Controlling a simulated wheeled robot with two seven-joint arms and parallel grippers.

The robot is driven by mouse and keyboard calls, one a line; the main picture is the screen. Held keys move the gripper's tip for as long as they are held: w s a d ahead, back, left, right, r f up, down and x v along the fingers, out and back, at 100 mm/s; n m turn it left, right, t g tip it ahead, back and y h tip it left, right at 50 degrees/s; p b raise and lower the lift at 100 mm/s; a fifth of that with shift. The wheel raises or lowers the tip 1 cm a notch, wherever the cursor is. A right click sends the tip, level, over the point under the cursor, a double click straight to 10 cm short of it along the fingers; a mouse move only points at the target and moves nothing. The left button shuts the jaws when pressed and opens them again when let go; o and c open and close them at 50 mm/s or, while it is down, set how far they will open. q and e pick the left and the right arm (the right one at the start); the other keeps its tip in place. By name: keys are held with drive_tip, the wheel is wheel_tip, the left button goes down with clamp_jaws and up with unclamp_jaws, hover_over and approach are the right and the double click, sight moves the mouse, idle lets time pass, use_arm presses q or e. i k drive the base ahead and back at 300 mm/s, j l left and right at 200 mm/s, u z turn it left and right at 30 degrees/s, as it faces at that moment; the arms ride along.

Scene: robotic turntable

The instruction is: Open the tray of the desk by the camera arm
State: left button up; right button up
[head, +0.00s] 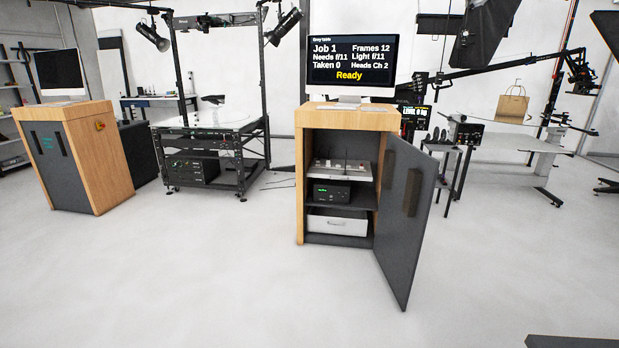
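The wooden desk (300,190) stands in the middle of the head view, with the camera arm (500,68) behind it to the right. Its dark grey door (404,225) is swung open to the right, so the inside shows. A pale, flat unit with thin antennas (338,170) sits on the upper level. A black box with a green display (332,192) is below it. A white drawer-like box (337,223) is at the bottom, within the cabinet. Neither gripper is in view.
A monitor (352,62) reading "Ready" stands on the desk. A second wooden desk (98,150) is at left, a turntable rig (208,135) between them. A small stand (452,160) and a white table (520,147) are behind right. The floor in front is clear.

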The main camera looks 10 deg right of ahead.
sight(334, 172)
drive_tip(key=i+l+z, duration=0.25)
drive_tip(key=i, duration=0.9)
drive_tip(key=i+j+z, duration=0.25)
drive_tip(key=i, duration=0.85)
drive_tip(key=l, duration=0.1)
